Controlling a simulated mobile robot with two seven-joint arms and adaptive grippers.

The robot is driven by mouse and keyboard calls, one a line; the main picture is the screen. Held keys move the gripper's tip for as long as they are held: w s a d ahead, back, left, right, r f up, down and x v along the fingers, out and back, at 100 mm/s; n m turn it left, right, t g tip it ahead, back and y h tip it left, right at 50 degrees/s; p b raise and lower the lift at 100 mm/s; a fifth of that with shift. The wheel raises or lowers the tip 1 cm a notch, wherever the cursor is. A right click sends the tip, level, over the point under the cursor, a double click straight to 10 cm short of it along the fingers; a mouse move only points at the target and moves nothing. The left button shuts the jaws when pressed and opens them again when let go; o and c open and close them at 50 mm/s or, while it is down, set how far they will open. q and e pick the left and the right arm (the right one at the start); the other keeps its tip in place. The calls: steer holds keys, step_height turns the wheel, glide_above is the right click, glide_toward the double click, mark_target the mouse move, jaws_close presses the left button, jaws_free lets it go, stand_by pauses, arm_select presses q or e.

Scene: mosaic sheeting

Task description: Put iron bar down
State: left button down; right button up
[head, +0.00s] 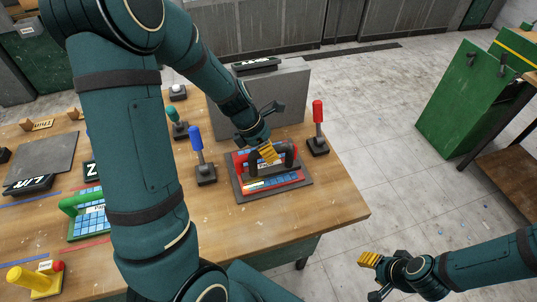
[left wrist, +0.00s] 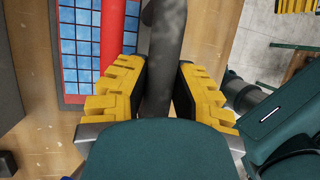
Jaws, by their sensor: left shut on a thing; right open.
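The iron bar is a dark grey, rounded, handle-like piece (head: 291,153) over a red-framed sheet of blue mosaic tiles (head: 287,183). The sheet lies on a dark flat plate (head: 243,196) near the table's right end. My left gripper (head: 268,152) is shut on the bar from above. In the left wrist view the bar (left wrist: 163,50) runs between the yellow fingers (left wrist: 158,100), beside the red frame (left wrist: 113,35). Whether the bar's underside touches the sheet is hidden. My right gripper (head: 370,272) is open and empty, off the table at the lower right.
A blue-handled lever (head: 196,140) and a red-handled lever (head: 318,115) stand either side of the plate. A grey block (head: 290,85) stands behind. A green-handled mosaic piece (head: 85,205) lies at left. The table's front right corner (head: 340,208) is clear.

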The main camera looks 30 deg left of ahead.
arm_select(q)
steer(key=shift+w+f, duration=0.1)
steer(key=shift+f, duration=0.4)
steer(key=c, duration=0.9)
jaws_free()
steer(key=shift+f, duration=0.1)
